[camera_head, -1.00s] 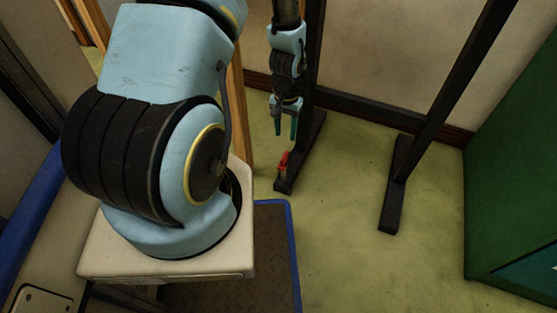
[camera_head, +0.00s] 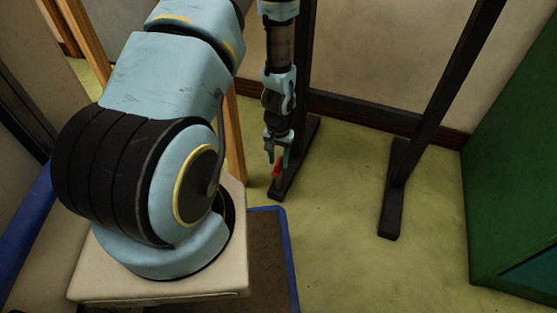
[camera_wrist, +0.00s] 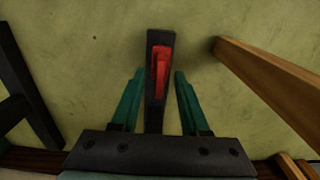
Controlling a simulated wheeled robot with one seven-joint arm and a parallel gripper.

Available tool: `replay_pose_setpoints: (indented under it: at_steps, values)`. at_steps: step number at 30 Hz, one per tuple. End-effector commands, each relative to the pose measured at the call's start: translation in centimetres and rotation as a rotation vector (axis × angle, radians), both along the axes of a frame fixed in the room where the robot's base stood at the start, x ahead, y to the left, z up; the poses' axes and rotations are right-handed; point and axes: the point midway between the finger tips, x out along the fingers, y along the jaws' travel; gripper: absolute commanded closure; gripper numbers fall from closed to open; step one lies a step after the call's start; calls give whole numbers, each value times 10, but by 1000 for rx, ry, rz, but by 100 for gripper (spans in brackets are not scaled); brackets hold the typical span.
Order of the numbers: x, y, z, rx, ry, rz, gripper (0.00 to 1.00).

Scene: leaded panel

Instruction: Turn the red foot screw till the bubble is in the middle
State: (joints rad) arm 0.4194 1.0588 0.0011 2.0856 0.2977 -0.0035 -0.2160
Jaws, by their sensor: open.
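The red foot screw (camera_head: 277,170) stands at the near end of the dark stand's left foot (camera_head: 283,187). In the wrist view the red screw (camera_wrist: 160,70) lies along the dark foot (camera_wrist: 154,115), between and a little beyond the green fingertips. My gripper (camera_head: 278,158) is open and points down just above the screw. In the wrist view its two fingers (camera_wrist: 159,72) stand apart on either side of the foot, with a gap at each side. No bubble or level can be made out in either view.
The stand's right foot (camera_head: 392,205) is to the right on the yellow-green floor. A green cabinet (camera_head: 510,170) stands at the far right. A wooden post (camera_wrist: 265,70) slants close to the right of my gripper. A blue-edged mat (camera_head: 287,255) lies nearer.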

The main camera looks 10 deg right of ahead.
Motion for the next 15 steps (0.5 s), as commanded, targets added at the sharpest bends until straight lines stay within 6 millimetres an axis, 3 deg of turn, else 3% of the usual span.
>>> replay_pose_setpoints:
  at_steps: [3,15]
  values:
    - [0,0,0,0,0,0,55]
    - [0,0,0,0,0,0,100]
